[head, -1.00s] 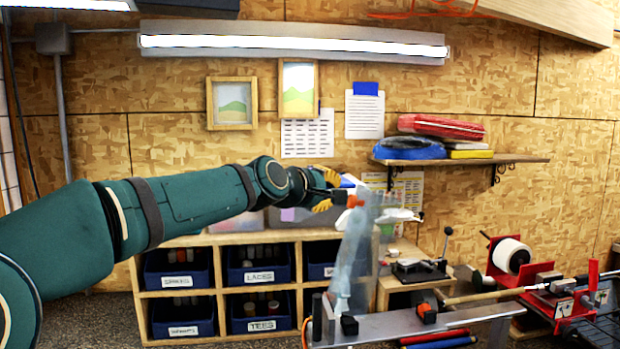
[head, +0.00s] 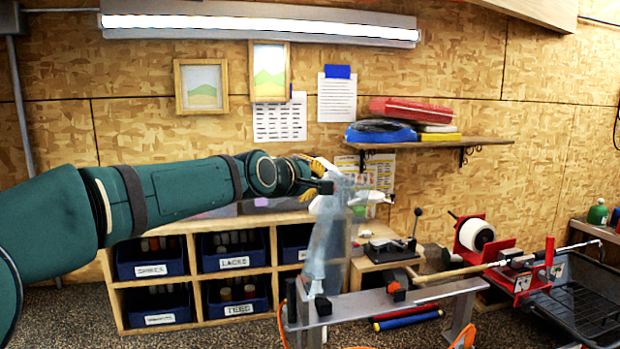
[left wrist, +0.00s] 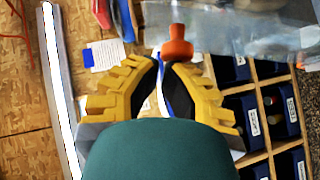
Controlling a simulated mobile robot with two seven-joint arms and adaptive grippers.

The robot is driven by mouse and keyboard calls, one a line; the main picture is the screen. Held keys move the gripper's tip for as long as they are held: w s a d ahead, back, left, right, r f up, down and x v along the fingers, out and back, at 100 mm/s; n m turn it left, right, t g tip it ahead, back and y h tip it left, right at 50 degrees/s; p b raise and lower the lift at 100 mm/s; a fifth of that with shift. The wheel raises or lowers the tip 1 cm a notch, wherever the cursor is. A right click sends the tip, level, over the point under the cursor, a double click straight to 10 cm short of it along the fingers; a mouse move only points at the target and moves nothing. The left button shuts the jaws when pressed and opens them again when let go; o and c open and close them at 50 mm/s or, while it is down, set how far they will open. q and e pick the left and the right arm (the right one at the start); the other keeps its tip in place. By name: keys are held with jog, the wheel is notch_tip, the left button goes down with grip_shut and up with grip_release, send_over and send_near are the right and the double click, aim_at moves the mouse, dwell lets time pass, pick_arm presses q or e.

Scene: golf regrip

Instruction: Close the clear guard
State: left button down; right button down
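The clear guard (head: 328,245) is a bluish see-through panel that stands raised, leaning slightly, above a grey metal bench bar (head: 400,300). It also shows across the top of the left wrist view (left wrist: 235,30). Its orange knob (left wrist: 177,46) is right at the tips of my left gripper (left wrist: 161,66). The gripper's yellow-backed fingers converge with only a narrow gap at the tips, and the knob is wider than that gap. I cannot tell whether they touch it. In the head view the left gripper (head: 326,187) covers the knob. My right gripper is out of view.
A golf shaft (head: 450,272) lies to the right, running to a red clamp (head: 530,275). A tape roll (head: 475,236) on a red stand is behind it. A black tray (head: 585,300) sits at far right. A cubby shelf (head: 190,290) with blue bins stands behind the arm.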

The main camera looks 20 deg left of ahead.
pick_arm(q)
jog(key=shift+w+d, duration=0.25)
jog(key=shift+d, duration=0.15)
pick_arm(e)
jog(key=shift+d+r, duration=0.1)
jog(key=shift+r, duration=0.05)
pick_arm(q)
jog(key=shift+w+d, duration=0.1)
jog(key=shift+d, duration=0.1)
pick_arm(e)
jog(key=shift+r, duration=0.1)
